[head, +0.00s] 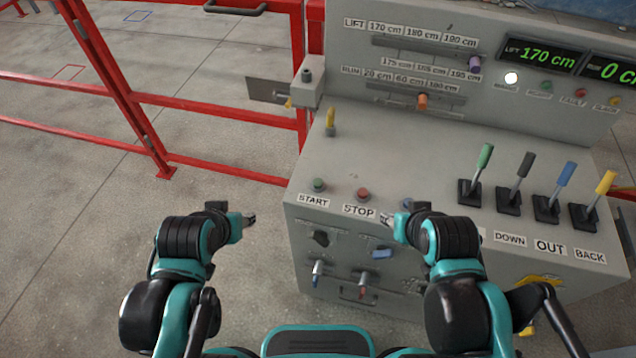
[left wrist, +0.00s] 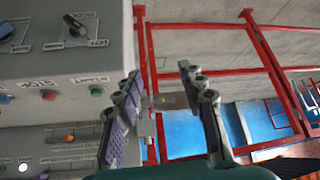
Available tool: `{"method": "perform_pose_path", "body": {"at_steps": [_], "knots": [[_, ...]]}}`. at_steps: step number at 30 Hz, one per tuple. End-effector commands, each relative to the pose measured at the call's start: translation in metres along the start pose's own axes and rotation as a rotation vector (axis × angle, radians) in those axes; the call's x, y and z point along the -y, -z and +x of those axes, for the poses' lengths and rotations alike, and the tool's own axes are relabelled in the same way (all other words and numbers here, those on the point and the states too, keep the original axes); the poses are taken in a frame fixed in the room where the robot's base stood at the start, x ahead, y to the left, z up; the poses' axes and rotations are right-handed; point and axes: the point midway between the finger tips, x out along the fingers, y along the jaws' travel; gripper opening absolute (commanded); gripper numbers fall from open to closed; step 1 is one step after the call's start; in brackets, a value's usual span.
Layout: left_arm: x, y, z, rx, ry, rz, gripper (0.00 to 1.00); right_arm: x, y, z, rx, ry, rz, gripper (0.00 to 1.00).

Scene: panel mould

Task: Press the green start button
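The green start button (head: 319,185) sits on the front left of the grey console's (head: 335,150) sloping top, above a START label. It also shows in the left wrist view (left wrist: 96,90), left of the fingers. My left gripper (head: 252,219) is apart from the button, left of and below it in the head view, off the console's left side. The left wrist view shows its two fingers (left wrist: 160,74) spread, with nothing between them. My right gripper (head: 386,219) is in front of the console near the STOP label; its finger gap is too small to tell.
The red stop button (head: 363,194) is just right of the start button, with a blue button (head: 407,203) farther right. Several levers (head: 514,180) stand at the right. Switches (head: 318,270) stick out of the front face. A red railing (head: 150,130) runs behind and left.

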Motion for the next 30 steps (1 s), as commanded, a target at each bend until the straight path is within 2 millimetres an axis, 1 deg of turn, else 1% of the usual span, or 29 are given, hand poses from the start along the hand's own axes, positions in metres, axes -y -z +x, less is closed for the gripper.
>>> {"method": "perform_pose_path", "body": {"at_steps": [8,9,11,12,13,30], "knots": [[0.0000,0.0000,0.0000,0.000,0.000,0.000,0.40,0.0000,0.0000,0.0000,0.000,0.000,0.000,0.41],[0.0000,0.0000,0.0000,0.000,0.000,0.000,0.29,0.0000,0.0000,0.0000,0.000,0.000,0.000,0.41],[0.0000,0.0000,0.0000,0.000,0.000,0.000,0.14,0.0000,0.0000,0.0000,0.000,0.000,0.000,0.41],[0.0000,0.0000,0.0000,0.000,0.000,0.000,0.03,0.0000,0.0000,0.0000,0.000,0.000,0.000,0.41],[0.0000,0.0000,0.0000,0.000,0.000,0.000,0.00,0.0000,0.0000,0.0000,0.000,0.000,0.000,0.41],[0.0000,0.0000,0.0000,0.000,0.000,0.000,0.00,0.0000,0.0000,0.0000,0.000,0.000,0.000,0.41]]}}
